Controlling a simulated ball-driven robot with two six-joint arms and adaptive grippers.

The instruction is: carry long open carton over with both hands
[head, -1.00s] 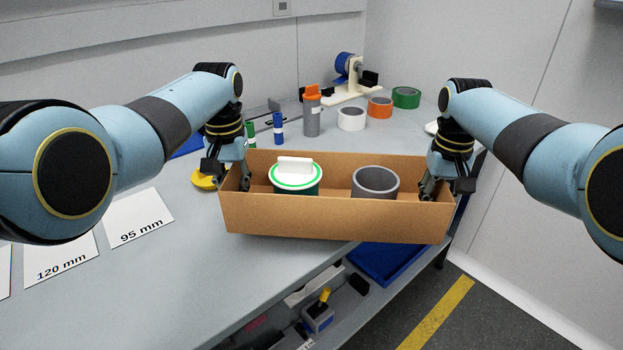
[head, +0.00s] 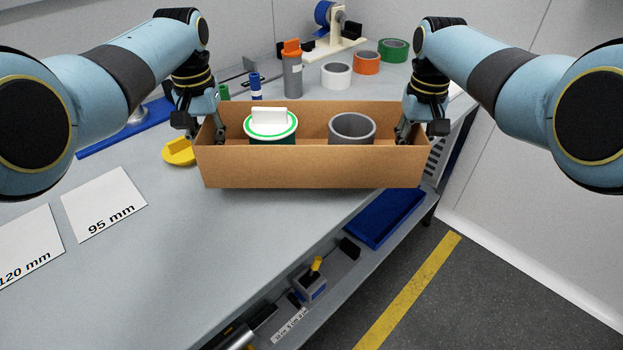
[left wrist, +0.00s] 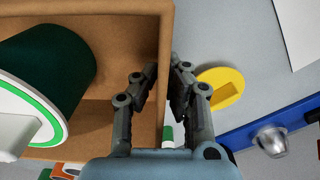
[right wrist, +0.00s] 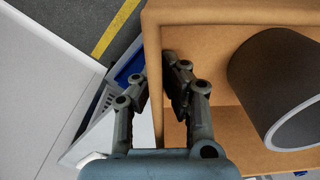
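The long open brown carton (head: 310,168) is level in the head view, its right end past the table's front edge. It holds a dark green cylinder with a white, green-ringed top (head: 270,125) at left and a grey ring-like cylinder (head: 352,128) at right. My left gripper (head: 219,138) is shut on the carton's left end wall; the left wrist view shows one finger on each side of that wall (left wrist: 166,70). My right gripper (head: 402,135) is shut on the right end wall, which lies between its fingers in the right wrist view (right wrist: 153,60). The carton's underside is hidden.
A yellow disc (head: 179,152) lies just left of the carton. White, orange and green tape rolls (head: 394,50), a grey bottle (head: 292,75) and a tape dispenser (head: 333,35) stand behind it. Cards (head: 104,205) lie at left. A blue tray (head: 385,215) is on the lower shelf.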

